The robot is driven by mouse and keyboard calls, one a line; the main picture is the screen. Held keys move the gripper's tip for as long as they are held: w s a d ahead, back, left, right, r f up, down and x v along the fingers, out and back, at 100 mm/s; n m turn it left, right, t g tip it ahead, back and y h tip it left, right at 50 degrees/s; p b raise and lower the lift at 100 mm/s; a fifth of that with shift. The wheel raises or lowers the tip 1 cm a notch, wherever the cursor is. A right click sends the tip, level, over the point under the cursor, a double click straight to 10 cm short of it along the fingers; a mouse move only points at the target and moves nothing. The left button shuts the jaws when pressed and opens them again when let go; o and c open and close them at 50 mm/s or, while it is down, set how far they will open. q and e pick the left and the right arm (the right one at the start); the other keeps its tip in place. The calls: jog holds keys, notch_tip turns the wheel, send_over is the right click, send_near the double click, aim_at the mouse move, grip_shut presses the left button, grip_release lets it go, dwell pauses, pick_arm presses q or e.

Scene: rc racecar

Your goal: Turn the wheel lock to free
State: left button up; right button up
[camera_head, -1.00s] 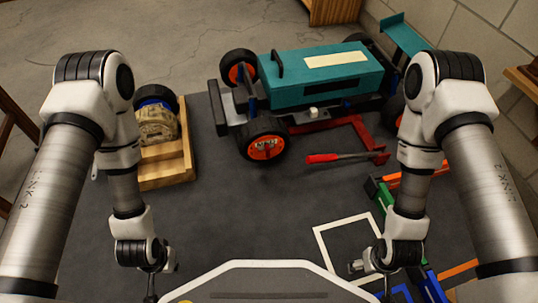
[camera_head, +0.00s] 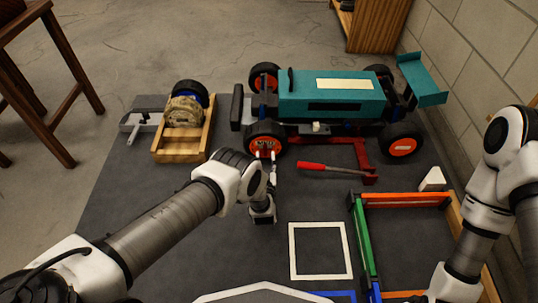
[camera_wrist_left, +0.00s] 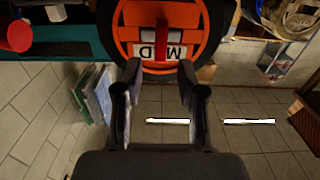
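The teal racecar (camera_head: 335,88) stands with its orange-hubbed front wheel (camera_head: 265,142) facing me. The wheel lock (camera_wrist_left: 161,42) shows in the left wrist view as a red bar upright on the hub, in front of a white label with letters that appear upside down. My left gripper (camera_wrist_left: 160,75) is open, its two fingers spread to either side below the bar, with nothing between them. In the head view my left gripper (camera_head: 267,168) is just in front of this wheel. My right arm is at the right edge; its gripper is out of view.
A wooden crate (camera_head: 183,143) with a spare wheel stands left. A white square outline (camera_head: 320,251) and a coloured-edged frame (camera_head: 362,225) lie in front. Grey mat is free at left.

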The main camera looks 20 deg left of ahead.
aim_at(265, 150)
pick_arm(q)
jog(key=x, duration=0.1)
jog(key=b+x, duration=0.1)
jog(key=x, duration=0.1)
jog(key=shift+f, duration=0.25)
pick_arm(e)
notch_tip(265, 150, down, 2)
jog(key=shift+f, duration=0.1)
pick_arm(q)
jog(key=shift+w+a+r, duration=0.1)
jog(key=shift+w+r, duration=0.1)
jog(key=shift+w, duration=0.15)
pick_arm(e)
jog(key=shift+w, duration=0.1)
pick_arm(q)
grip_shut()
